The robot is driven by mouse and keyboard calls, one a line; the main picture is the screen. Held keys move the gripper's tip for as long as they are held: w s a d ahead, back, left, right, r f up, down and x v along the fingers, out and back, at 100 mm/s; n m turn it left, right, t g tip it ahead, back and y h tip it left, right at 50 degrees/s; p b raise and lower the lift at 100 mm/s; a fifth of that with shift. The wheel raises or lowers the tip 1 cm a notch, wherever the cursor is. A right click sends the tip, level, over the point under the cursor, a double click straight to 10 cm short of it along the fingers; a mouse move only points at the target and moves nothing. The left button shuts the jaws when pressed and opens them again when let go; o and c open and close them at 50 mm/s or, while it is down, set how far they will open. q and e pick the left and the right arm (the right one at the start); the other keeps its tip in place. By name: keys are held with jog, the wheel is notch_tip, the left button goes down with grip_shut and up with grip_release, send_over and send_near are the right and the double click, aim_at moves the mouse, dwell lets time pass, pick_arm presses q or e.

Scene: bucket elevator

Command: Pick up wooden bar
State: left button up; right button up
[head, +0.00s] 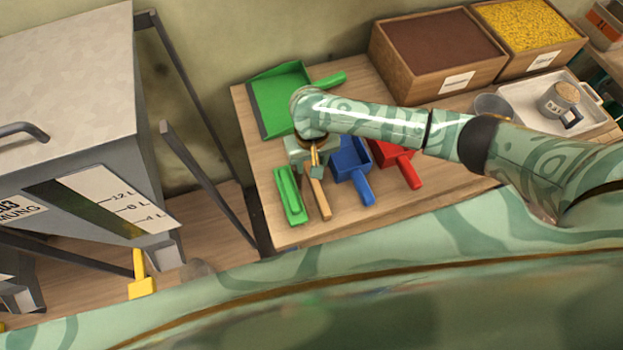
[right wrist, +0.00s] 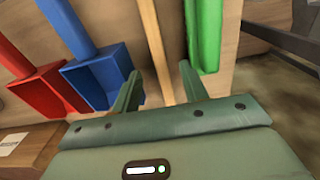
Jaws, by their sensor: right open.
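The wooden bar (head: 320,199) is a thin, light tan strip lying on the table between a green tool and a blue scoop. My right gripper (head: 317,168) is over its far end and hides that end in the head view. In the right wrist view the wooden bar (right wrist: 155,42) runs between the two green fingers of my right gripper (right wrist: 160,82). The fingers are apart, with a gap on both sides of the bar. I cannot tell how high the fingertips are above the table. My left gripper is not in view.
The green tool (head: 289,195) lies close left of the bar; the blue scoop (head: 352,170) and red scoop (head: 397,160) lie right. A green dustpan (head: 280,98) is behind. Wooden boxes (head: 440,55) stand at the back. The table's front strip is bare.

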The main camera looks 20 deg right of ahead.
notch_tip(320, 180, down, 3)
jog(key=shift+r+b, duration=0.2)
jog(key=shift+b, duration=0.15)
jog(key=shift+s+f, duration=0.1)
jog(key=shift+f, duration=0.25)
notch_tip(320, 180, down, 4)
jog(key=b, duration=0.3)
jog(key=shift+d+f, duration=0.1)
jog(key=shift+f, duration=0.1)
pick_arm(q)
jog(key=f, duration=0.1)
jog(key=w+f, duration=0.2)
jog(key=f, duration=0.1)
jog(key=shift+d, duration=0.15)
pick_arm(e)
jog(key=shift+r, duration=0.15)
jog(key=shift+c, duration=0.3)
grip_shut()
